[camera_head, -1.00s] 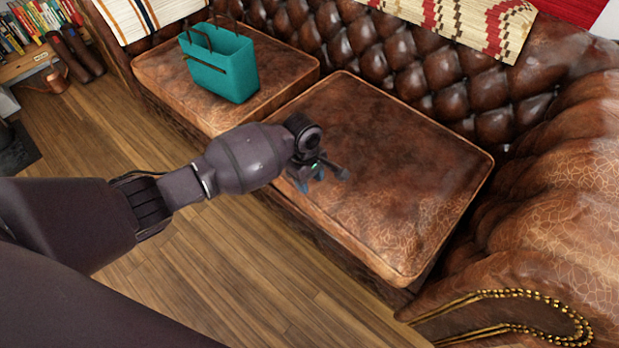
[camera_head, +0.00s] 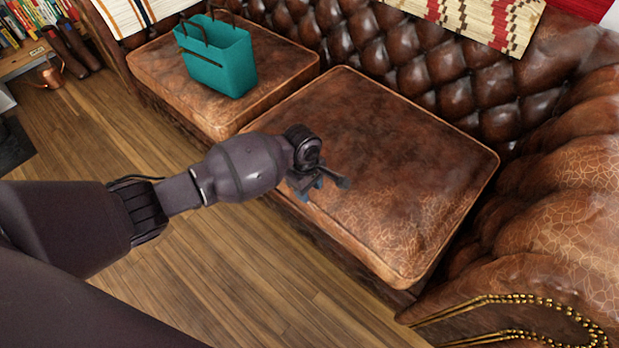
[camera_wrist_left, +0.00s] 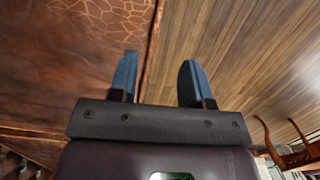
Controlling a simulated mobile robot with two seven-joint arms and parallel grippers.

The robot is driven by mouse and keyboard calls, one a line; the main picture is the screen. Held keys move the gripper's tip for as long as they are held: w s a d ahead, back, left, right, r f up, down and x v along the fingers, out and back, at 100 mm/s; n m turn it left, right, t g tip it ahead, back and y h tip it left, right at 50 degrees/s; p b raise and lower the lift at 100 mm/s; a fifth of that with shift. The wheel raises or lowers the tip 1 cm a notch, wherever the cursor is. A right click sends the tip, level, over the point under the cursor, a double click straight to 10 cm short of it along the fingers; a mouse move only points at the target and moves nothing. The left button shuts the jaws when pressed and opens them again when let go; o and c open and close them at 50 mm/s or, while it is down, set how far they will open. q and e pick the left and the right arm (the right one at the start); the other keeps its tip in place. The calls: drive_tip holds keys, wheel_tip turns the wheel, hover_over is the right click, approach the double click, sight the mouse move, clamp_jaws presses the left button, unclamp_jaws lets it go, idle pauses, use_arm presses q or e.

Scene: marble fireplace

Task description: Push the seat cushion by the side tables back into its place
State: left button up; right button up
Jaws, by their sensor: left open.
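The seat cushion (camera_head: 400,160) is a wide brown cracked-leather square with a piped edge. It lies flat on the sofa at the right, and a gap is not clear to me at its back. My left gripper (camera_head: 325,186) is open and empty over the cushion's front left part, near its front edge. I cannot tell whether it touches the leather. In the left wrist view the blue fingers (camera_wrist_left: 160,68) are apart, with the cushion (camera_wrist_left: 70,55) on the left and its edge running between them. My right gripper is not in view.
A teal bag (camera_head: 222,65) stands on the other seat cushion (camera_head: 155,72). The tufted backrest (camera_head: 430,75) and right armrest (camera_head: 560,230) bound the seat. Wooden floor (camera_head: 230,270) lies clear in front. A bookshelf (camera_head: 22,50) and copper can (camera_head: 50,73) are at upper left.

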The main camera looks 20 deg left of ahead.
sight(311, 204)
use_arm(q)
drive_tip(key=f, duration=0.1)
drive_tip(key=f+b, duration=0.1)
drive_tip(key=f, duration=0.1)
drive_tip(key=f+b, duration=0.1)
drive_tip(key=f, duration=0.1)
drive_tip(key=shift+s+d+f, duration=0.2)
drive_tip(key=shift+s+d, duration=0.05)
drive_tip(key=shift+w+d+f, duration=0.1)
drive_tip(key=shift+f, duration=0.25)
clamp_jaws()
idle(1.0)
